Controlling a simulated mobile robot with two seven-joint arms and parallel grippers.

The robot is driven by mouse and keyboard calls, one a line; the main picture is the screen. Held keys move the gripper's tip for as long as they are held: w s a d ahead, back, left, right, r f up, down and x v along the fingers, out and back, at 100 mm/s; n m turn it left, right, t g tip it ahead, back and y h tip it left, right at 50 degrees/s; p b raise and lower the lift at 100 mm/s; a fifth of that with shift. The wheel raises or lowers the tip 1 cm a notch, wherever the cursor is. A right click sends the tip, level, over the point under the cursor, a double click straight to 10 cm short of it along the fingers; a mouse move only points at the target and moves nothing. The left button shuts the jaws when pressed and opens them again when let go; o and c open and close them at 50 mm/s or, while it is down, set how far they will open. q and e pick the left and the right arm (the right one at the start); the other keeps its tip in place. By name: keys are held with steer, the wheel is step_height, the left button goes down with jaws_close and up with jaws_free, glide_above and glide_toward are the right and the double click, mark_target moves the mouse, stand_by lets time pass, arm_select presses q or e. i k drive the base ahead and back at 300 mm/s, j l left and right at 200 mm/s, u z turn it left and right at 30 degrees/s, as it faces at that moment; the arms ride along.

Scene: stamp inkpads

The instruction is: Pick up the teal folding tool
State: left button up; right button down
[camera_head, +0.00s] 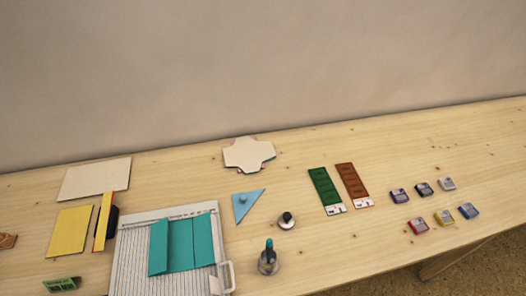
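An upright tool with a dark teal handle (269,245) stands in a small round grey holder (268,267) near the front of the table, right of the scoring board; I take it as the teal folding tool. Its lower part is hidden in the holder. A teal folded card (181,246) lies on the white lined scoring board (128,278). Neither of my grippers is in view.
A blue triangle with a knob (243,202) and a small round dark-knobbed piece (287,220) lie behind the holder. Green (324,186) and brown (352,180) strips and several small inkpads (418,226) lie to the right. Bare table (345,250) is right of the holder.

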mark_target(270, 242)
steer(key=l+u, duration=0.5)
steer(key=k+j+z, duration=0.35)
steer(key=j+z, duration=0.15)
steer(key=i+j, duration=0.1)
steer(key=i, duration=0.25)
steer(key=j+z, duration=0.4)
steer(key=j, duration=0.25)
steer(key=j+z, duration=0.35)
steer(key=j, duration=0.35)
